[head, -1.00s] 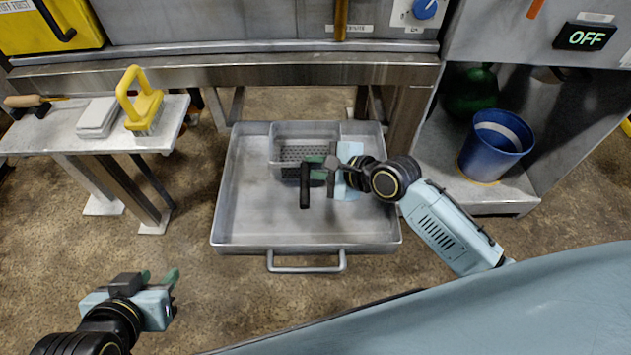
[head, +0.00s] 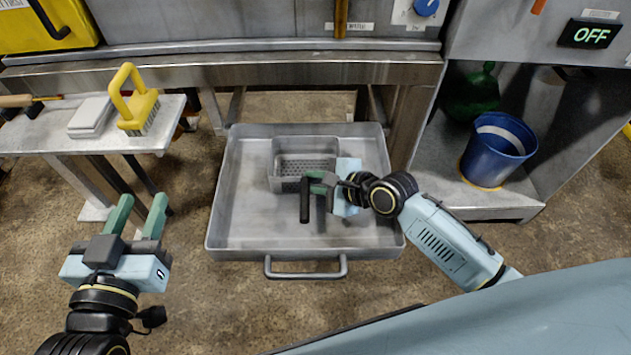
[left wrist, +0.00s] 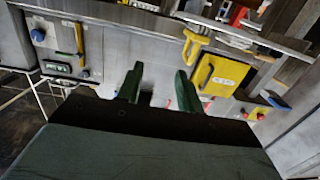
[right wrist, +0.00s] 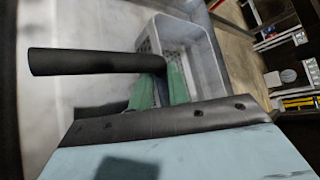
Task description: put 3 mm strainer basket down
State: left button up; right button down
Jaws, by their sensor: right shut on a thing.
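The strainer basket (head: 306,158) is a grey perforated metal box with a black handle (head: 305,200). It is in or just above the large metal tray (head: 235,225), near the tray's back edge; I cannot tell whether its bottom touches. My right gripper (head: 322,183) is shut on the handle. In the right wrist view the black handle (right wrist: 95,62) runs out to the left from the green fingers, with the basket (right wrist: 190,50) beyond. My left gripper (head: 137,217) is open and empty over the floor left of the tray; its fingers also show in the left wrist view (left wrist: 158,84).
A side bench (head: 60,135) at left holds a yellow-handled brush (head: 138,100) and grey pads (head: 91,116). A blue bucket (head: 495,150) stands on a shelf at right. The tray's front and left parts are clear. The tray has a front handle (head: 305,273).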

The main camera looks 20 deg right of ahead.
jog(key=c, duration=1.3)
grip_release()
jog(key=shift+f, duration=0.1)
jog(key=shift+c, duration=0.2)
